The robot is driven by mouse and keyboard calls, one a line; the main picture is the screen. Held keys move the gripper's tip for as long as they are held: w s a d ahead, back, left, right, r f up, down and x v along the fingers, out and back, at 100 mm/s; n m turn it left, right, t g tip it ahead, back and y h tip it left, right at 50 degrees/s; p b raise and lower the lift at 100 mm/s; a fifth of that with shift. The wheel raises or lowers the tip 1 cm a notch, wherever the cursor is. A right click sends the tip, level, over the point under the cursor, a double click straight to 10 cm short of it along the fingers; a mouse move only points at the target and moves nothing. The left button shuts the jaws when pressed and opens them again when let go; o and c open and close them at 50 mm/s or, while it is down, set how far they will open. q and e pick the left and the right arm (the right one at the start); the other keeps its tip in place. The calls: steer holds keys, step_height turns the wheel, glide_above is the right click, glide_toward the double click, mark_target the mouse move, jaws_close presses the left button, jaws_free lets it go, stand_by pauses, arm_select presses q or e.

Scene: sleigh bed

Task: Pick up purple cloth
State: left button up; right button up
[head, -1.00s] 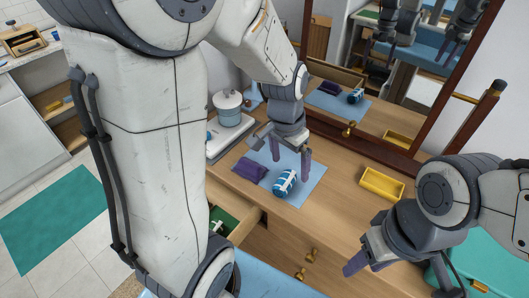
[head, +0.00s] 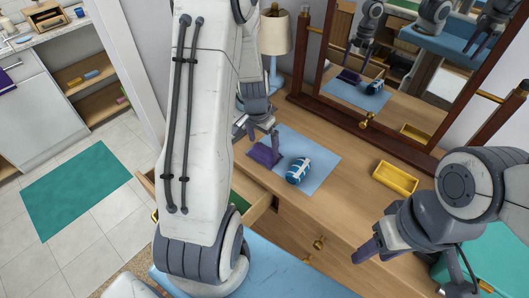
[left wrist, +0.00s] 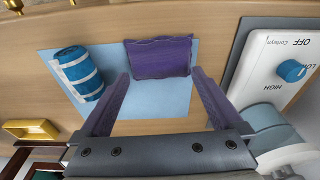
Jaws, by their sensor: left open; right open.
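The purple cloth (head: 264,154) is a small folded pad lying flat on a light blue mat (head: 325,157) on the wooden dresser top. In the left wrist view the cloth (left wrist: 159,58) lies just beyond and between my left gripper's fingertips. My left gripper (head: 260,136) is open and empty, over the cloth in the head view; it also shows in the left wrist view (left wrist: 160,80). A blue-and-white striped roll (head: 299,170) lies on the same mat, right of the cloth. My right gripper (head: 362,255) is open and empty by the dresser's front right.
A yellow tray (head: 395,179) sits on the dresser to the right. A mirror (head: 400,70) in a dark wooden frame and a lamp (head: 270,35) stand behind. A drawer (head: 258,207) is pulled open at the front. A white device with a blue knob (left wrist: 291,70) borders the mat.

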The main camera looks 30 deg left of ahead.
mark_target(264, 148)
arm_select(q)
steer(key=f, duration=0.3)
steer(key=shift+w+f, duration=0.15)
steer(key=shift+w, duration=0.15)
steer(key=c, duration=1)
steer(key=shift+c, duration=0.2)
steer(key=shift+r, duration=0.45)
steer(key=r, duration=0.3)
steer(key=shift+d+r, duration=0.35)
steer(key=d+r+b, duration=0.1)
steer(key=d+r, duration=0.5)
steer(key=d, duration=0.5)
steer(key=shift+w+r, duration=0.2)
steer(key=shift+r, duration=0.05)
